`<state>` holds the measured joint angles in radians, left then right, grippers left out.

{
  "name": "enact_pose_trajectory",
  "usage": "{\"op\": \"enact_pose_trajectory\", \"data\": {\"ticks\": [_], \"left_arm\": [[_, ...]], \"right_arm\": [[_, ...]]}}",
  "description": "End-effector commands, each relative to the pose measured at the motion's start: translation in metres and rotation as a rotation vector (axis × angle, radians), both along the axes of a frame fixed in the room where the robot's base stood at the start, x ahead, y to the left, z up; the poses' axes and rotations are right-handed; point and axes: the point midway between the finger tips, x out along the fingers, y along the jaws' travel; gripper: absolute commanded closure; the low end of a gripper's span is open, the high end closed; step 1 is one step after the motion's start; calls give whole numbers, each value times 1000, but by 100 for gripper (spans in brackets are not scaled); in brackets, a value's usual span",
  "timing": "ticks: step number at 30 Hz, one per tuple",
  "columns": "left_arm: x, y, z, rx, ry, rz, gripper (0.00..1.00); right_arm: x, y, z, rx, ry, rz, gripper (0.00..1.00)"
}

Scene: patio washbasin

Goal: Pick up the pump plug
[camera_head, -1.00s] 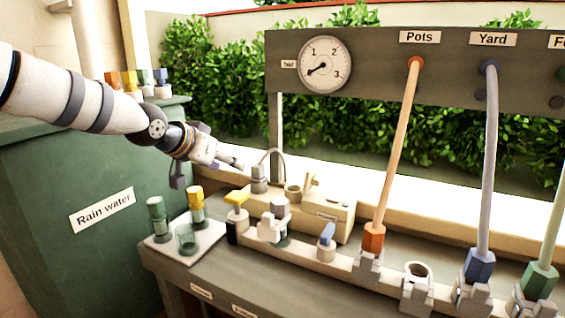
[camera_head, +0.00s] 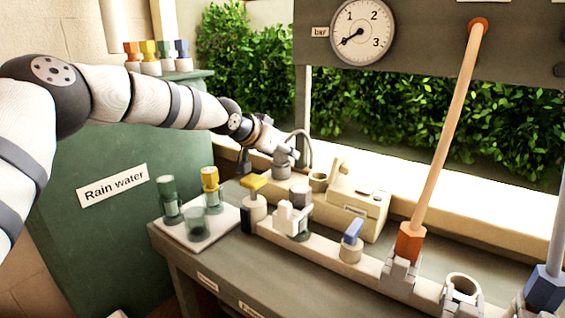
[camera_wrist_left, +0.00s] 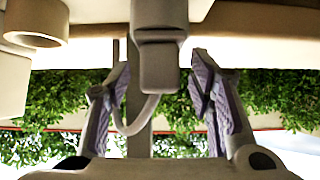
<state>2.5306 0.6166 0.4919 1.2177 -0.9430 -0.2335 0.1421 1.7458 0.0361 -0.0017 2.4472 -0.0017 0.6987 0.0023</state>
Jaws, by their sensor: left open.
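The pump plug, a grey block with a looping grey cable, stands upright at the back of the bench beside the cream pump box (camera_head: 358,208). I take the grey block (camera_head: 282,165) as this plug. My left gripper (camera_head: 283,150) is at the plug in the head view, partly overlapping it. In the left wrist view, the grey plug (camera_wrist_left: 159,65) sits between the two spread fingers of my left gripper (camera_wrist_left: 160,82), with gaps on both sides. The cable loops below it in that picture. My right gripper is not in view.
A cream socket ring (camera_head: 318,181) is right of the plug. A yellow-handled valve (camera_head: 254,186) and a blue-handled valve (camera_head: 352,234) stand in front. A white tray (camera_head: 175,232) holds small containers at left. An orange hose (camera_head: 440,130) rises at right.

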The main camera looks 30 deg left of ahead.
Motion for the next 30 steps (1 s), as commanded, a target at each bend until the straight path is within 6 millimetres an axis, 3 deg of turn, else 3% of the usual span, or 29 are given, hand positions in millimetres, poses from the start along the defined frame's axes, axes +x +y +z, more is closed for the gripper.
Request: {"op": "enact_pose_trajectory", "data": {"ticks": [4, 10, 19, 23, 26, 30], "left_arm": [[0, 0, 5, 0, -6, -1, 54], [0, 0, 5, 0, -5, -1, 99], [-1, 0, 5, 0, -5, -1, 100], [0, 0, 15, 0, -6, 1, 100], [0, 0, 34, 0, -9, 0, 100], [-22, -19, 81, 5, -20, -5, 100]], "right_arm": [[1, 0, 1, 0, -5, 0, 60], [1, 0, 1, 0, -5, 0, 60], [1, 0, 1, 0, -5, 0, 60], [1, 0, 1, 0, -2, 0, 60], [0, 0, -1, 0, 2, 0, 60], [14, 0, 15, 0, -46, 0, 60]]}}
